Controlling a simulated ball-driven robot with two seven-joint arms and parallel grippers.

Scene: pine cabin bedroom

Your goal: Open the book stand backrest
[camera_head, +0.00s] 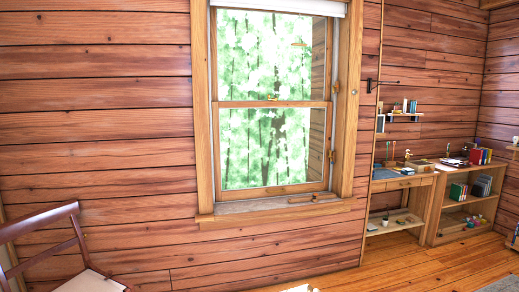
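I cannot make out a book stand for certain in the head view. The desk (408,182) at the far right holds several small things, too small to tell apart well. A brown box-like thing (420,166) lies on it, and I cannot tell whether it is a stand. Neither of my grippers is in view.
A wooden window (272,104) with a sill fills the middle wall. A shelf unit (468,195) with books stands right of the desk. A small wall shelf (404,114) hangs above. A chair (68,245) is at lower left. Floor (400,265) before the desk looks clear.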

